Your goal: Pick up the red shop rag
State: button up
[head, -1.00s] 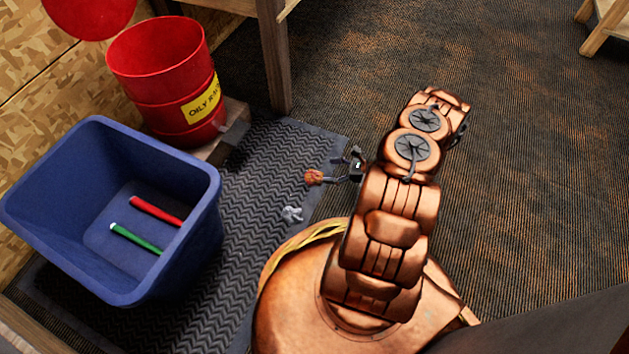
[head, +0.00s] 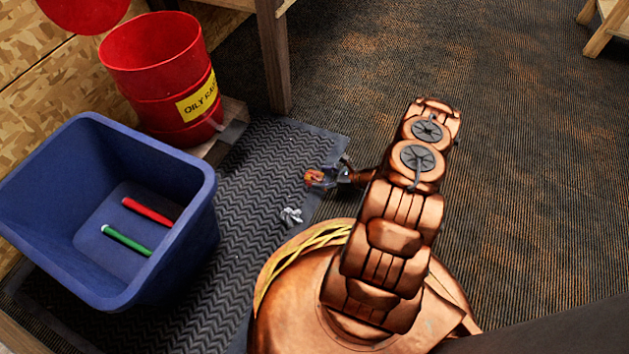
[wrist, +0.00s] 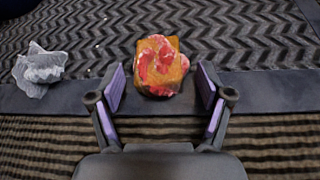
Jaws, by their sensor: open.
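The red shop rag (wrist: 160,66) is a crumpled red and orange bundle lying on the dark ribbed mat, near the mat's edge. In the head view the rag (head: 313,177) is small and partly covered by my gripper (head: 328,176). In the wrist view my gripper (wrist: 161,88) is open, with one purple-padded finger on each side of the rag's near part. Gaps show between the pads and the rag. I cannot tell whether anything touches it.
A crumpled grey-white wad (head: 291,215) lies on the mat (head: 262,160) near the rag. A blue bin (head: 190,235) holds a red and a green tube. A red drum (head: 160,120) labelled for oily rags stands behind.

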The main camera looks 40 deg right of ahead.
jog(key=shift+w+a+f, duration=0.25)
jog(key=shift+w+a, duration=0.1)
jog(key=shift+w, duration=0.1)
jog(key=c, duration=1.2)
jog(key=shift+o, duration=0.2)
jog(key=shift+r, duration=0.15)
